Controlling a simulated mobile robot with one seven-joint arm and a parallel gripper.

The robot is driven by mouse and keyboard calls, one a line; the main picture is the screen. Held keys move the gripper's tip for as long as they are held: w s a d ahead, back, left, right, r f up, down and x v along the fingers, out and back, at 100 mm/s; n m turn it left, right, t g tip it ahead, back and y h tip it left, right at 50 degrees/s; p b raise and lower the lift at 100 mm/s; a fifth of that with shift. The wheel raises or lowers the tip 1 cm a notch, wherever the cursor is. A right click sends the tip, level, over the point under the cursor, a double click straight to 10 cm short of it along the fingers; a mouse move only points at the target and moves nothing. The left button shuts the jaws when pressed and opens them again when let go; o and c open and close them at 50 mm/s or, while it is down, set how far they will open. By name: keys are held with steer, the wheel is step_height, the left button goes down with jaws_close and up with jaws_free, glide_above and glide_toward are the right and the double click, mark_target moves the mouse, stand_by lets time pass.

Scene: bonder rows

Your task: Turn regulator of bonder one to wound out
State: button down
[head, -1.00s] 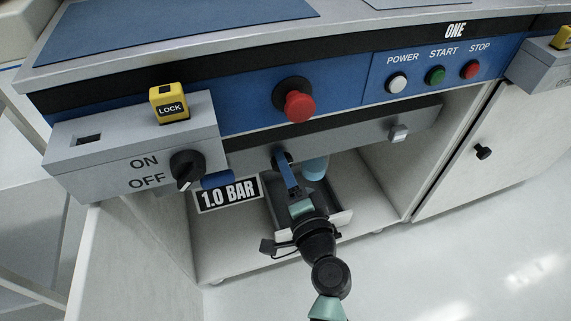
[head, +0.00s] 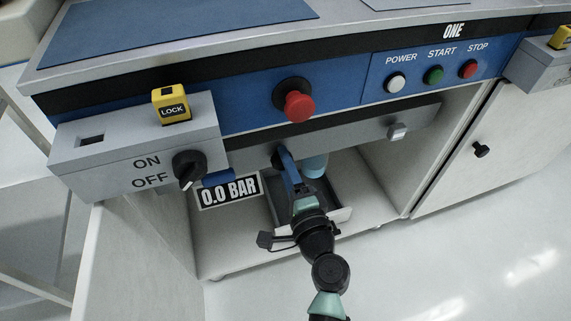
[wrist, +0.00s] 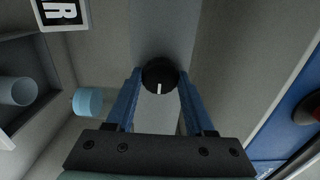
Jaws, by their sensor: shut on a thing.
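The regulator of bonder one is a black round knob with a white mark (wrist: 160,74) in the wrist view; the mark points down the picture, towards the palm. My gripper (wrist: 160,84) has its blue fingers on either side of the knob and is shut on it. In the head view my gripper (head: 283,160) reaches up under the front panel of the bonder marked ONE (head: 453,32), and the knob is mostly hidden behind the fingers. The pressure display (head: 230,190) left of the gripper reads 0.0 BAR.
A grey box with an ON/OFF switch (head: 189,170) and a yellow LOCK piece (head: 171,104) juts out at left. A red mushroom button (head: 298,106) sits above my gripper. A grey tray (head: 340,217) and a light-blue cylinder (head: 315,166) are close below. The floor at right is clear.

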steer(key=shift+c, duration=1.3)
jaws_free()
steer(key=shift+s, duration=0.15)
steer(key=p+v, duration=0.1)
steer(key=v, duration=1.1)
steer(key=shift+s+p, duration=0.35)
steer(key=shift+p, duration=0.05)
steer(key=shift+d, duration=0.15)
